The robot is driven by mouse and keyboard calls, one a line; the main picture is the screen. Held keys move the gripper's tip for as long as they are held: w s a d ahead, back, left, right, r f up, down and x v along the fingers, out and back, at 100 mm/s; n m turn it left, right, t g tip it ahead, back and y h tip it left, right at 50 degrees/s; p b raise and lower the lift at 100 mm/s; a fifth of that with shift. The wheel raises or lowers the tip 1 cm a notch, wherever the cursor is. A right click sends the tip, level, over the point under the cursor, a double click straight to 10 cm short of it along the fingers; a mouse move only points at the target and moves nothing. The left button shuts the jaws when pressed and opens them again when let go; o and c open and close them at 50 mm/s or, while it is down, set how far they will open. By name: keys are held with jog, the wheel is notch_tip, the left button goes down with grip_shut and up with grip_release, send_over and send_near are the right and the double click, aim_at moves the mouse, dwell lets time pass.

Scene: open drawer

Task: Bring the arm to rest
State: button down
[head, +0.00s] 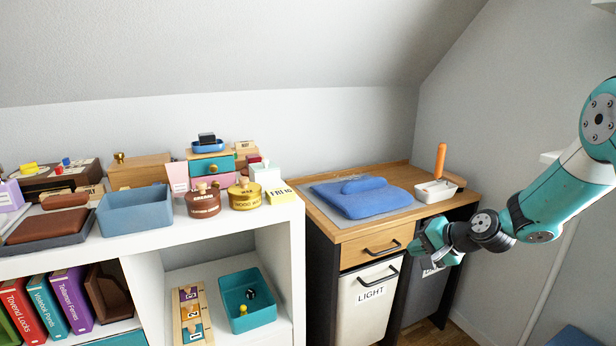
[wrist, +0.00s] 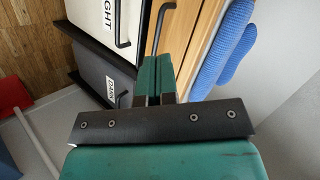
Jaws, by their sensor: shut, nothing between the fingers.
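My gripper (head: 422,246) is at the right in the head view, in front of the wooden cabinet (head: 348,236) and beside its drawer. It is teal, and it also shows in the wrist view (wrist: 153,88), where its two fingers lie together with nothing between them. The wooden drawer (head: 374,246) with a black handle looks closed. Below it is a white bin front (head: 368,300) labelled LIGHT, and a grey bin front (wrist: 100,78) labelled DARK shows in the wrist view. The gripper partly hides the grey front in the head view.
A blue folded cloth (head: 362,198) lies on a mat on the cabinet top, with a white tray (head: 436,190) and an orange-handled tool (head: 440,160) at the right. A white shelf (head: 290,222) with boxes, tins and books stands at the left. Floor shows below the cabinet.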

jog(key=s+a+r+n+g, duration=0.3)
jog(key=s+a+r+n, duration=0.2)
jog(key=s+a+r, duration=0.35)
jog(key=s+a+r+n+g+h, duration=0.1)
jog(key=s+r+n+g, duration=0.15)
jog(key=s, duration=0.75)
jog(key=s+a+r+n+g+h, duration=0.15)
jog(key=s+n, duration=0.25)
jog(key=s, duration=0.5)
jog(key=s+a+r+n+g, duration=0.1)
jog(key=s+r+n, duration=0.15)
jog(key=s, duration=0.75)
notch_tip(320, 180, up, 28)
jog(key=p, duration=2.8)
jog(key=shift+s+f+n, duration=0.15)
jog(key=shift+s+n, duration=0.1)
jog(key=shift+n, duration=0.05)
jog(key=shift+a, duration=0.1)
